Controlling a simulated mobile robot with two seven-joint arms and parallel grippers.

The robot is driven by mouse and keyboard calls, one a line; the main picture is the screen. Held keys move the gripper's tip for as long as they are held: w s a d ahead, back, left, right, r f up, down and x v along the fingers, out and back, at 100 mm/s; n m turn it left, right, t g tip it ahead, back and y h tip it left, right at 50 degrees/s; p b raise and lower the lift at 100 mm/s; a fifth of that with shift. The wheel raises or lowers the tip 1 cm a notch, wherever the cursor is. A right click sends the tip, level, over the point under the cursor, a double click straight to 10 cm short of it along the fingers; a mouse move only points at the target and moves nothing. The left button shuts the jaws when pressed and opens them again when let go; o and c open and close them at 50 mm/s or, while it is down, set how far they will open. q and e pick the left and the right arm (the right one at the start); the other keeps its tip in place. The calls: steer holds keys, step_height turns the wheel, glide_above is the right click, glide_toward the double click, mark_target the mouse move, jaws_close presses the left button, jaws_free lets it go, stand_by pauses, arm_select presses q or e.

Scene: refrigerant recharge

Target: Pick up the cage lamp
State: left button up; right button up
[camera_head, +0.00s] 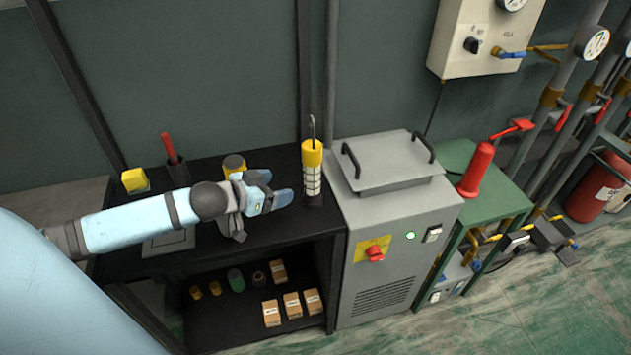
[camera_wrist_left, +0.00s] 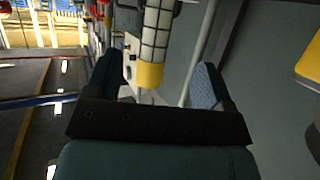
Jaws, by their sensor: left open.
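The cage lamp (camera_head: 312,172) stands upright on the black shelf unit, close to the grey machine. It has a yellow top with a hook and a pale body in a dark cage. My left gripper (camera_head: 286,190) is open and empty just left of the lamp, its fingers pointing at it. In the left wrist view the lamp (camera_wrist_left: 155,40) appears between the two open fingers (camera_wrist_left: 157,72), beyond their tips, with its yellow end nearest the palm. My right gripper is in neither view.
The grey machine (camera_head: 390,222) with a handled lid stands right beside the lamp. A dark holder with a red handle (camera_head: 170,150) stands further left. Small boxes (camera_head: 292,305) lie on the lower shelf of the black unit (camera_head: 283,228).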

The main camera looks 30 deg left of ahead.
mark_target(306, 181)
arm_select(q)
steer(key=x, duration=1.2)
steer(key=shift+w+d+f+b, duration=0.1)
steer(key=shift+d+f+b, duration=0.1)
steer(key=shift+b, duration=0.1)
steer(key=shift+c, duration=0.4)
steer(key=c, duration=1.1)
